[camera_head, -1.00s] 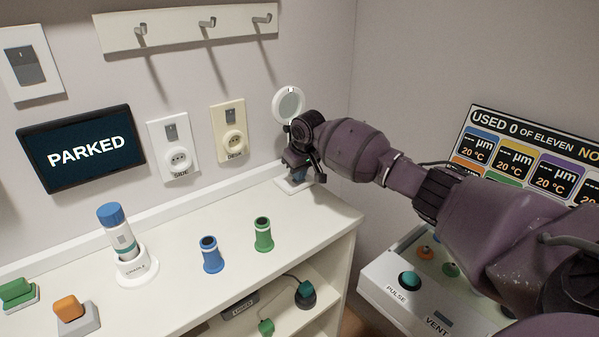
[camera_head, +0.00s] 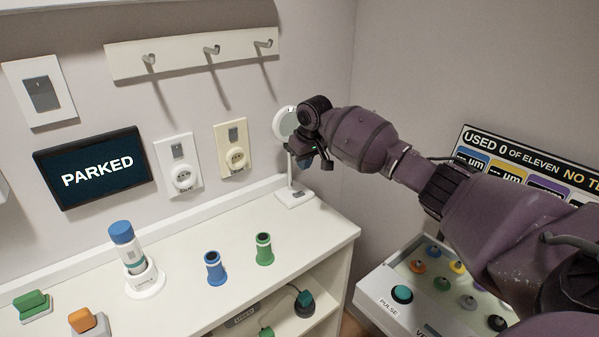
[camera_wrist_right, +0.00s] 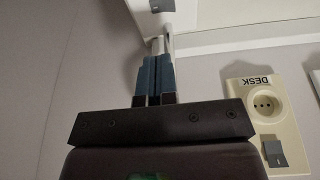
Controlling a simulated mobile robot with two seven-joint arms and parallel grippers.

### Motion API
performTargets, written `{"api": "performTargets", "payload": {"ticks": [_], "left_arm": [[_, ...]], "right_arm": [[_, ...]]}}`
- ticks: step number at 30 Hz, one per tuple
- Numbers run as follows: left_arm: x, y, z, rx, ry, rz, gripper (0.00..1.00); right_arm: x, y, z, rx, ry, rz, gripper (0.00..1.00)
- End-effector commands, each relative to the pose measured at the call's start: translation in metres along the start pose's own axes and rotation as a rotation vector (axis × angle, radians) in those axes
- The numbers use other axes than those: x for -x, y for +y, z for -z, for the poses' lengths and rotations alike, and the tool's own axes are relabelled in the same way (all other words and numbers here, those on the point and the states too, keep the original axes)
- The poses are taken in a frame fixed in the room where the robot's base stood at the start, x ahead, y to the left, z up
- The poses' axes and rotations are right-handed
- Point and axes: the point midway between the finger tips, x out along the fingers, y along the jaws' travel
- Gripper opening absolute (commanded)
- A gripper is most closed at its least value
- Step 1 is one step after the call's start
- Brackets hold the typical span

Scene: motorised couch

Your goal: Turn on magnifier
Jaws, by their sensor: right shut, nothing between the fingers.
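The magnifier (camera_head: 294,197) stands at the back right corner of the white counter. It has a white base, a thin post and a round white-rimmed head (camera_head: 282,124), partly hidden by my right arm. I cannot tell whether it is lit. My right gripper (camera_head: 304,161) is shut and empty, beside the post and above the base. In the right wrist view its blue fingers (camera_wrist_right: 155,78) are together and point toward the white post (camera_wrist_right: 157,45). A grey switch (camera_wrist_right: 162,5) on the base shows at the top edge there. My left gripper is not in view.
A cream "DESK" socket (camera_head: 232,147) is on the wall left of the magnifier. Green (camera_head: 264,249) and blue (camera_head: 215,268) holders and a blue-capped bottle (camera_head: 128,247) stand on the counter. A button panel (camera_head: 385,306) is at the lower right.

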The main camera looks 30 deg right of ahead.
Motion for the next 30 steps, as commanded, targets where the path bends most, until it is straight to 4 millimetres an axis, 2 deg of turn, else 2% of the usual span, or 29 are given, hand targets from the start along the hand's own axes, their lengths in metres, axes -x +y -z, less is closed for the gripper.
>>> {"api": "performTargets", "payload": {"ticks": [3, 10, 30], "left_arm": [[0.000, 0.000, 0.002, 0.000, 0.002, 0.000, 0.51], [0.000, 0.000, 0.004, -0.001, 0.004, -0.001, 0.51], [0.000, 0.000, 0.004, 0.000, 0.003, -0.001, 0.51]], "right_arm": [[0.021, 0.004, 0.000, 0.001, 0.002, 0.000, 0.00], [0.041, 0.008, 0.000, 0.001, 0.000, 0.000, 0.00], [0.045, 0.009, 0.000, 0.000, 0.000, 0.000, 0.00]]}}
